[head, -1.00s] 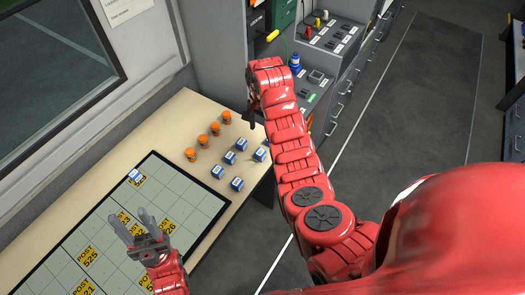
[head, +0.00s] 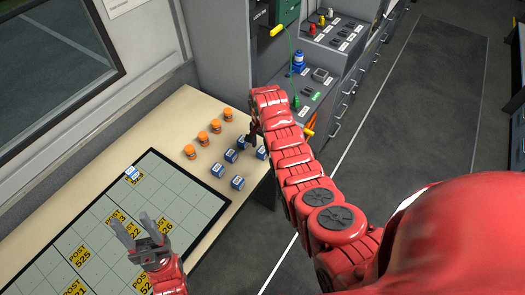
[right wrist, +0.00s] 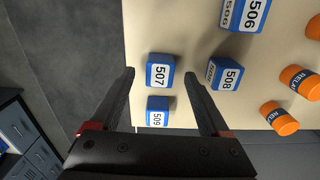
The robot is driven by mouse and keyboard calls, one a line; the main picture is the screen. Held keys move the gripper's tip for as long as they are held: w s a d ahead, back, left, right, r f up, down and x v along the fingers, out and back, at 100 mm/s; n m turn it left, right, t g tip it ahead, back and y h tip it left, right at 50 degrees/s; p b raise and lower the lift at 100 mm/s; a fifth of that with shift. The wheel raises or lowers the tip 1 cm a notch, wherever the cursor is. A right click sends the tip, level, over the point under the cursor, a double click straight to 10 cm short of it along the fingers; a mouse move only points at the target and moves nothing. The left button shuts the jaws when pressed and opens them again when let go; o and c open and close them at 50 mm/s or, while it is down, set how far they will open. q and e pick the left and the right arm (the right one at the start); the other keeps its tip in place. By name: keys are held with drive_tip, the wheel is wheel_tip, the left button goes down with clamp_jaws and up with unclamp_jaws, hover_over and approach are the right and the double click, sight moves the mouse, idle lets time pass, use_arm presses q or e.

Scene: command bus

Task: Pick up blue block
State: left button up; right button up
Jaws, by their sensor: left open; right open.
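Several blue blocks with white labels stand on the table. In the right wrist view these are block 507 (right wrist: 160,70), block 509 (right wrist: 157,111), block 508 (right wrist: 224,73) and block 506 (right wrist: 246,14). In the head view, one block (head: 237,182) stands near the table's front edge and another (head: 132,172) on the dark-framed board. My right gripper (right wrist: 160,76) is open and empty above the blocks. Block 507 appears between its fingertips; the height gap is unclear. My left gripper (head: 132,224) is open and empty over the board.
Several orange relay cylinders (head: 190,152) stand in a row beside the blocks. The gridded board (head: 178,188) with yellow POST labels covers the front of the table. A grey console (head: 318,98) with a blue bottle-like item (head: 298,62) stands behind my right arm.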

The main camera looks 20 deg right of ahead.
drive_tip(key=shift+f, duration=1.35)
clamp_jaws()
